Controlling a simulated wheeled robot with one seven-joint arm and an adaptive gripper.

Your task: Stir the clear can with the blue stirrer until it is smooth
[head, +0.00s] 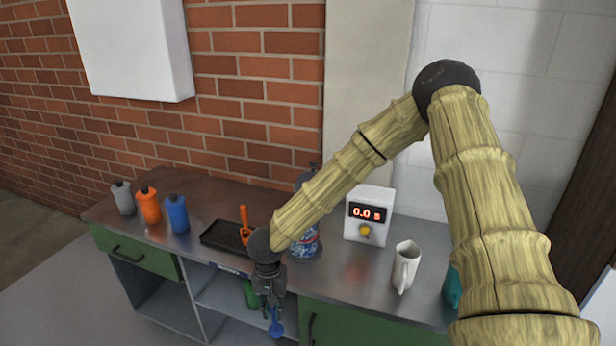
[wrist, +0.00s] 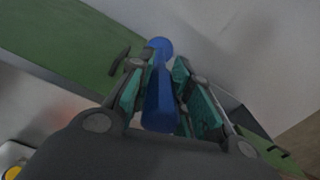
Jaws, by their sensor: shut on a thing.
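My gripper (head: 269,292) hangs in front of the counter's front edge, pointing down. It is shut on the blue stirrer (head: 275,326), whose round end hangs below the fingers. In the wrist view the blue stirrer (wrist: 160,98) lies between the teal-padded fingers (wrist: 158,72), its round end beyond their tips. I cannot pick out a clear can for sure. A container with a blue, white and red pattern (head: 305,243) stands on the counter behind my arm, partly hidden by it. The stirrer is apart from it.
A black tray (head: 217,236) with an orange tool (head: 244,218) is left of my arm. Grey (head: 123,198), orange (head: 149,205) and blue (head: 177,213) bottles stand farther left. A display box (head: 369,214) reads 0.0; a white jug (head: 405,266) and a teal object (head: 452,288) are right.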

